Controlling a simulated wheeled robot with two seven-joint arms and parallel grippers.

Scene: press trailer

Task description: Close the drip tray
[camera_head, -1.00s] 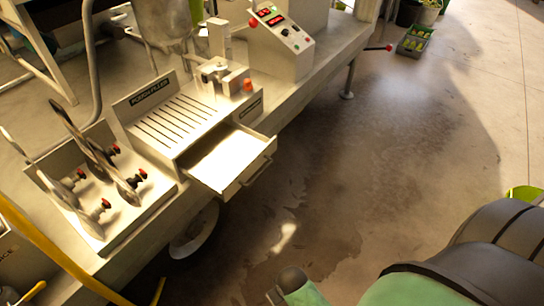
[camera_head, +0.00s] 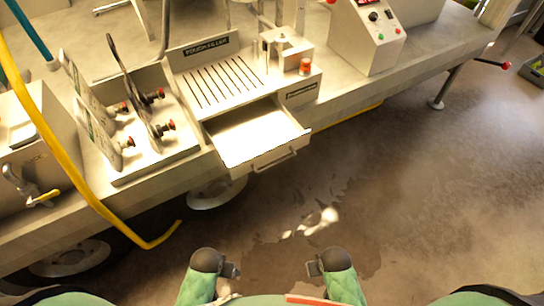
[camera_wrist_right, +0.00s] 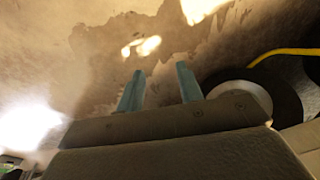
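The drip tray (camera_head: 252,136) is a shallow pale metal drawer, pulled out from under the slotted top of the pouch filler (camera_head: 215,80). A bar handle (camera_head: 275,160) runs along its front face. The tray looks empty. My left gripper (camera_head: 232,270) and right gripper (camera_head: 313,268) are low in the head view, in front of the tray and apart from it. The left fingers are too small and hidden to read. In the right wrist view my right gripper (camera_wrist_right: 160,88) has two teal fingers spread apart with nothing between them, above the floor.
Left of the tray is a metal stand with upright plates and red-tipped knobs (camera_head: 150,115). A yellow hose (camera_head: 75,165) hangs at the left, over a trailer wheel (camera_head: 70,258). A control box (camera_head: 368,38) stands at the right. The floor (camera_head: 400,190) before the trailer is clear.

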